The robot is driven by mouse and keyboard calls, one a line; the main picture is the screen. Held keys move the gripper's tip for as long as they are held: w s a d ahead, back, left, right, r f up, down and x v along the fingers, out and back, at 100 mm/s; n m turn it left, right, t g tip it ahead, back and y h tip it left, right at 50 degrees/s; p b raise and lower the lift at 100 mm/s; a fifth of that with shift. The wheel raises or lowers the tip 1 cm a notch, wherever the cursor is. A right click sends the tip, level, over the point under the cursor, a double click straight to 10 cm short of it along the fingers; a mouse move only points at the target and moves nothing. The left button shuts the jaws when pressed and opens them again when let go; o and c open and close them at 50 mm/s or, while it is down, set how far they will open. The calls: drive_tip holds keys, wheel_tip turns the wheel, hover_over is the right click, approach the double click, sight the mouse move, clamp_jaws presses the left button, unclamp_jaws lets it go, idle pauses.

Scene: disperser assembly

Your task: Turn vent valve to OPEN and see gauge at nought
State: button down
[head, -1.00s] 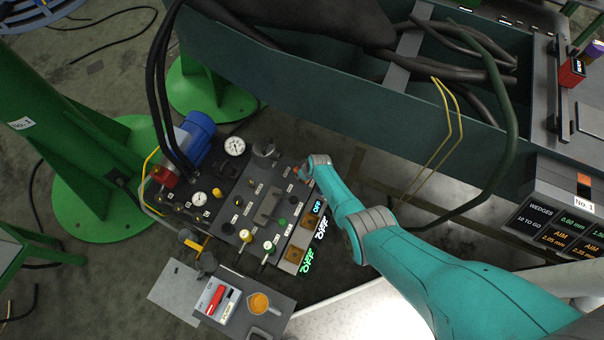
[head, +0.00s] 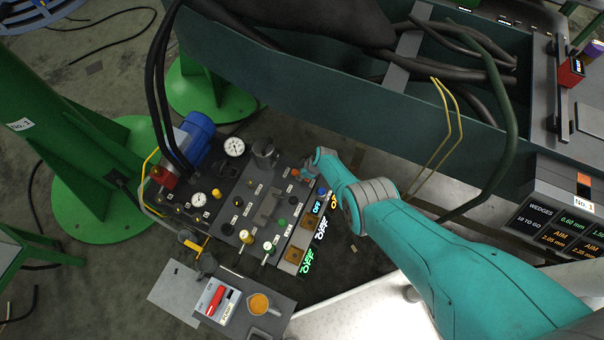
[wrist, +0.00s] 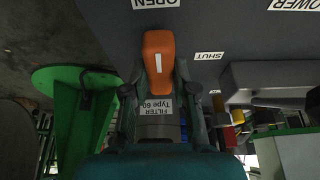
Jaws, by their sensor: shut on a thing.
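The vent valve's orange handle (wrist: 158,48) with a white line on it stands between the fingers of my gripper (wrist: 160,82) in the wrist view. My gripper is shut on it. The handle's far end points up the picture toward the OPEN label (wrist: 157,4). The SHUT label (wrist: 208,55) is to its right. In the head view my wrist hides most of the valve at the panel's right edge. One white dial gauge (head: 234,147) is at the panel's back and another gauge (head: 199,198) is at its left. Their needles are too small to read.
The dark panel (head: 240,190) carries several knobs, a blue motor (head: 197,130) and lit OFF displays (head: 308,262) along its right edge. A green column (head: 60,150) stands left. A dark green trough (head: 300,90) runs behind. A red-handled switch box (head: 215,300) is in front.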

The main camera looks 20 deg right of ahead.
drive_tip(key=shift+s, duration=0.15)
idle(0.8)
drive_tip(key=c, duration=0.9)
unclamp_jaws()
drive_tip(key=shift+d, duration=0.1)
